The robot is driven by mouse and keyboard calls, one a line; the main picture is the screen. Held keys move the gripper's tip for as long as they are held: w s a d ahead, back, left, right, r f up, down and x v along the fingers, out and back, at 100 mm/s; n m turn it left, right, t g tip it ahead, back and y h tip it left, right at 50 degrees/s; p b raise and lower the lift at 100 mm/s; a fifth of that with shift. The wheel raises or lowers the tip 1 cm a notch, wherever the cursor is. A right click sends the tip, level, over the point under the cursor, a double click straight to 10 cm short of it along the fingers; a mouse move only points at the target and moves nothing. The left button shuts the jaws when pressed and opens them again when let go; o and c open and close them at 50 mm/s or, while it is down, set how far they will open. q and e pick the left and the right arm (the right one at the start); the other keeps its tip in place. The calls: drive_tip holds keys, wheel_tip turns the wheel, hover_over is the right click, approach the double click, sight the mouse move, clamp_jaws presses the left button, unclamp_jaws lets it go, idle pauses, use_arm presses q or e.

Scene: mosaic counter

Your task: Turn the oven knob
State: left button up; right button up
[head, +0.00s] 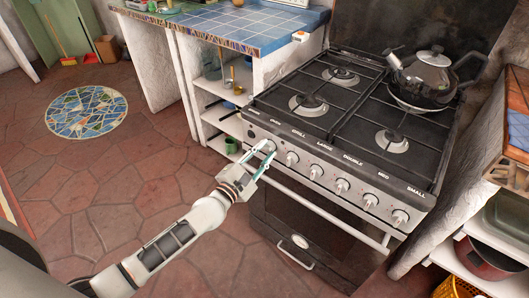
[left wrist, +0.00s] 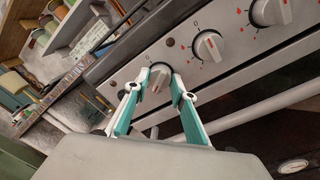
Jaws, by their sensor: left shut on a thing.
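The stove's front panel (head: 325,177) carries a row of knobs with printed labels above them. The oven knob (head: 268,146) is the one at the left end that my gripper reaches. In the left wrist view the oven knob (left wrist: 160,77) sits between my two fingertips. My left gripper (head: 265,157) is shut on it, one finger on each side; the left gripper's teal and white fingers also show in the left wrist view (left wrist: 159,85). The fingers partly hide the knob's sides. My right gripper is in neither view.
The grill knob (head: 292,159) is close on the right, with several more knobs beyond. A long oven door handle (head: 330,211) runs below the panel. A kettle (head: 428,78) stands on the back right burner. White shelves (head: 222,98) stand left of the stove.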

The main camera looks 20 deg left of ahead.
use_arm(q)
drive_tip(key=m, duration=0.7)
drive_tip(key=shift+a+m, duration=0.1)
drive_tip(key=shift+m, duration=0.3)
drive_tip(key=m+p, duration=0.1)
drive_tip(key=m, duration=0.2)
drive_tip(key=shift+h, duration=0.4)
drive_tip(key=m, duration=0.4)
drive_tip(key=shift+h+p, duration=0.3)
drive_tip(key=shift+p, duration=0.1)
drive_tip(key=m+p, duration=0.1)
drive_tip(key=m, duration=0.3)
drive_tip(key=shift+w+a+r+m+h, duration=0.1)
drive_tip(key=shift+m+h, duration=0.2)
drive_tip(key=shift+m, duration=0.1)
drive_tip(key=m+p, duration=0.1)
drive_tip(key=m, duration=0.2)
drive_tip(key=shift+m, duration=0.3)
drive_tip(key=shift+m+p, duration=0.35)
drive_tip(key=shift+m, duration=0.85)
drive_tip(key=shift+g+h, duration=0.3)
